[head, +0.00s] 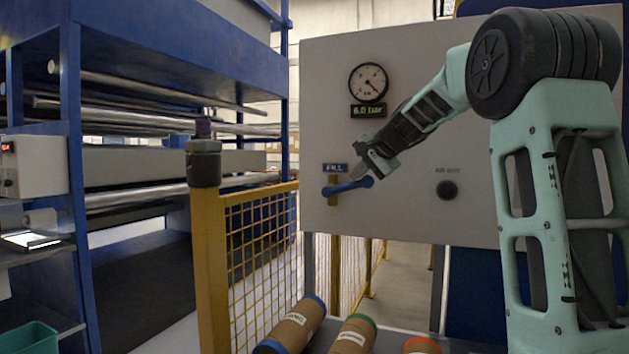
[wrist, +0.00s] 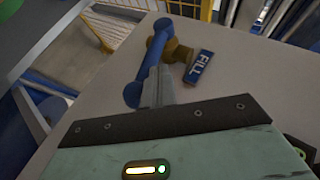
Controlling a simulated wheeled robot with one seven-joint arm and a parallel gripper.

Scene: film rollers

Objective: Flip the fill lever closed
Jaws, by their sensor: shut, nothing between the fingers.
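The fill lever (head: 347,187) is a blue handle with round ends on a brass valve body (head: 333,190), mounted on a pale panel (head: 450,120). It lies nearly horizontal in the head view, its right end slightly higher. A blue FILL label (head: 334,168) sits just above it. In the wrist view the lever (wrist: 151,65) runs past the brass body (wrist: 170,48), beside the label (wrist: 199,68). My gripper (head: 362,176) is shut and empty. Its fingertips (wrist: 155,88) are right by the lever's free end; I cannot tell whether they touch it.
A round gauge (head: 368,81) above a display reading 6.0 bar (head: 368,111) is on the panel. A black knob (head: 447,189) is to the right. A yellow mesh fence (head: 262,235) stands left, and cardboard rolls (head: 298,322) lie below.

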